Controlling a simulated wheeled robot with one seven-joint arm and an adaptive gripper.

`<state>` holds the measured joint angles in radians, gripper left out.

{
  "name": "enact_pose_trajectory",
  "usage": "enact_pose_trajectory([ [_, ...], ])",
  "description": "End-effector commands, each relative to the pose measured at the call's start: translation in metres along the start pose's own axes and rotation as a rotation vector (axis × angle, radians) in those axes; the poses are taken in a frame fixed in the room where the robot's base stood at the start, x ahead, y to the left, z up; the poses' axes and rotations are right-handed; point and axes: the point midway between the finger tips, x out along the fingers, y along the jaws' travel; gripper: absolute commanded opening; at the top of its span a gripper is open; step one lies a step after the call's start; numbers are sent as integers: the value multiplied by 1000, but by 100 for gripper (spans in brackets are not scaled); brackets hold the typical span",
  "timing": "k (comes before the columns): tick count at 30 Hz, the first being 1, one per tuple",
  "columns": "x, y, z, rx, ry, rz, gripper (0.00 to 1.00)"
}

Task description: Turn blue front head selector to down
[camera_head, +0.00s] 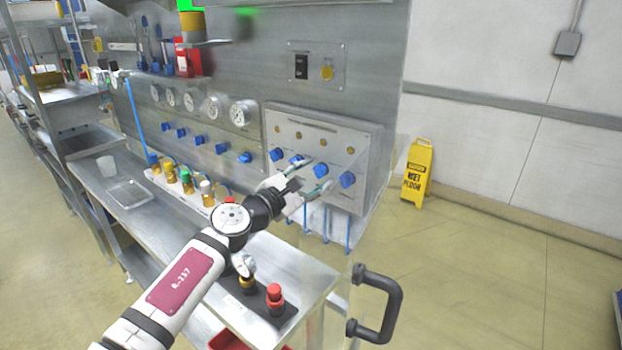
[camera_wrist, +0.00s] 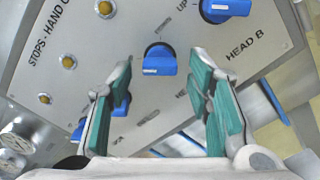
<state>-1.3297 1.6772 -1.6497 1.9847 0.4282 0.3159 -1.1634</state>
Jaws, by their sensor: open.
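Several blue selectors sit on the grey control panel (camera_head: 285,125). My gripper (camera_head: 317,178) is open in front of it, its green-padded fingers reaching toward one blue selector (camera_head: 320,170). In the wrist view that selector (camera_wrist: 160,60) shows between and just beyond the open fingertips (camera_wrist: 161,80), apart from both. A pale mark shows on its lower face. Another blue selector (camera_wrist: 225,8) is at the top, near the "HEAD B" lettering; it is the rightmost one (camera_head: 347,180) in the head view. Further selectors (camera_wrist: 78,130) are partly hidden behind the left finger.
A row of gauges (camera_head: 212,107) and small blue valves lies left of the panel. Coloured-capped fittings (camera_head: 186,180) stand on the steel bench below. A red button (camera_head: 275,296) is at the bench's front. A yellow wet-floor sign (camera_head: 417,172) stands to the right.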

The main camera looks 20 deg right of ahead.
Motion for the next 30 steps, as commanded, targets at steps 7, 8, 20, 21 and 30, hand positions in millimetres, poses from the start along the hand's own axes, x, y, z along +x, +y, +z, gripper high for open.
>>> enact_pose_trajectory([
  [7,3,0,1,-1,-1,0,46],
  [8,3,0,1,-1,-1,0,46],
  [20,3,0,0,0,-1,0,0],
  [21,3,0,0,1,-1,0,0],
  [30,3,0,0,80,0,-1,0],
])
